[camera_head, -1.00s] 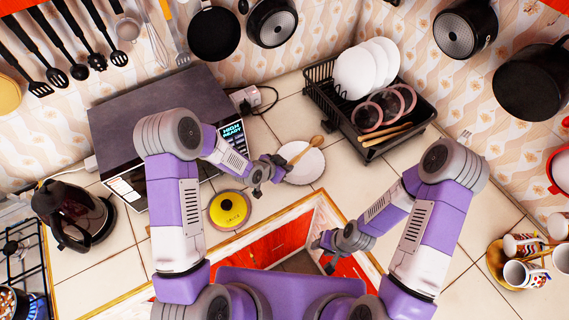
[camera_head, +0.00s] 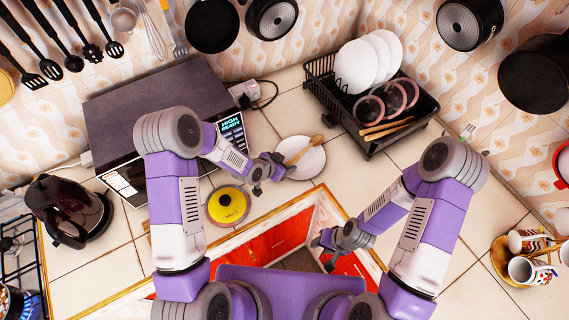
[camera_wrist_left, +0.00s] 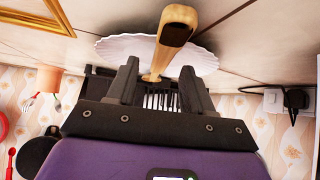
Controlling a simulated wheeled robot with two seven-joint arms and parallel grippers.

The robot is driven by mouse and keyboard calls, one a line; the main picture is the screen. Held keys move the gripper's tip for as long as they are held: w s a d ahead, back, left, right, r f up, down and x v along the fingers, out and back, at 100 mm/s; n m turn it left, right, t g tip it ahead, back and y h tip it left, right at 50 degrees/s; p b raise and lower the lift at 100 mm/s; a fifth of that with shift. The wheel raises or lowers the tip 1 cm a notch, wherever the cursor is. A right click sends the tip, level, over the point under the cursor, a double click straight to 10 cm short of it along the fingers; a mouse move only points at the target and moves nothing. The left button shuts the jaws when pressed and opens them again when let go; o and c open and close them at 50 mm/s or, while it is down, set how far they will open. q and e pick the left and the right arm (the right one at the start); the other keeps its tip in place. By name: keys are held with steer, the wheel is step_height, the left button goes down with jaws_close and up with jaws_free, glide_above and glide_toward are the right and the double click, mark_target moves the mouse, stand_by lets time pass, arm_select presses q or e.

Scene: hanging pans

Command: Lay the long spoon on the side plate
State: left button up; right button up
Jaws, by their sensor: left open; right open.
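The long wooden spoon (camera_head: 303,151) lies across the white side plate (camera_head: 311,166), its bowl end near the plate's far right edge and its handle toward my left gripper. My left gripper (camera_head: 263,172) is open, just left of the plate. In the left wrist view the spoon handle (camera_wrist_left: 172,33) passes in line with the gap between the open left fingertips (camera_wrist_left: 158,78), over the plate (camera_wrist_left: 122,48); I cannot tell its exact height above the plate. My right gripper (camera_head: 321,242) is open and empty, lower right, over the front opening.
A yellow-lidded pot (camera_head: 228,206) stands left of the plate, close to my left gripper. A black dish rack (camera_head: 376,143) with plates stands behind right. A dark-topped microwave (camera_head: 160,105) is at back left. Cups (camera_head: 527,268) stand far right. Counter right of the plate is clear.

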arm_select(q)
steer(key=shift+v, duration=3.8)
arm_select(e)
steer(key=shift+f, duration=0.1)
